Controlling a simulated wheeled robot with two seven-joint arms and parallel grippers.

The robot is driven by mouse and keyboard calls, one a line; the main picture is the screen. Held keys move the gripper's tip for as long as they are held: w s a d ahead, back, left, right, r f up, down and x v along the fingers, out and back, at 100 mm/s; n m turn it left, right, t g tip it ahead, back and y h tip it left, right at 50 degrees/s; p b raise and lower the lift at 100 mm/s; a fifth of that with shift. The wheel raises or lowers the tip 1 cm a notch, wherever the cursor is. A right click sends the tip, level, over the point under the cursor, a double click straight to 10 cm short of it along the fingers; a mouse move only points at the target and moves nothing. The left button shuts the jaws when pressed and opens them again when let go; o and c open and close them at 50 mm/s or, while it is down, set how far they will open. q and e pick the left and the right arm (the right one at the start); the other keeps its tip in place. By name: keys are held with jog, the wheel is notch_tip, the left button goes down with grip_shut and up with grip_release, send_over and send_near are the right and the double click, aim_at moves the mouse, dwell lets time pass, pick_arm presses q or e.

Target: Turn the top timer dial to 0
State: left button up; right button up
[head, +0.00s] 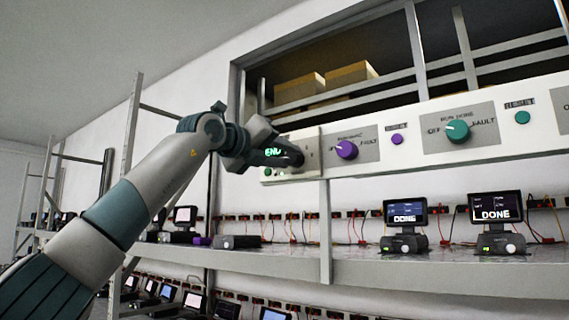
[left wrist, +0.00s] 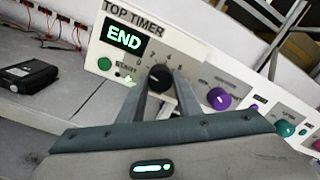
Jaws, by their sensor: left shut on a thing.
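The top timer (left wrist: 187,45) is a pale panel with a green "END" on its dark display (left wrist: 124,40). It also shows in the head view (head: 312,150), partly behind my left gripper. Its black dial (left wrist: 160,76) sits below and right of the display, with numbers around it. I cannot tell which number the dial's mark points at. My left gripper (left wrist: 161,82) has one finger on each side of the dial and is shut on it. In the head view my left gripper (head: 290,155) hides the dial. My right gripper is not in view.
A purple knob (head: 347,149) and a teal knob (head: 457,130) stick out of the panel strip to the right. Below, a shelf (head: 400,271) carries devices with "DONE" screens (head: 405,212). A black box (left wrist: 22,74) lies on the shelf at left.

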pick_arm(q)
jog(key=shift+r, duration=0.15)
jog(key=o, duration=1)
jog(key=shift+o, duration=0.2)
jog(key=shift+a, duration=0.1)
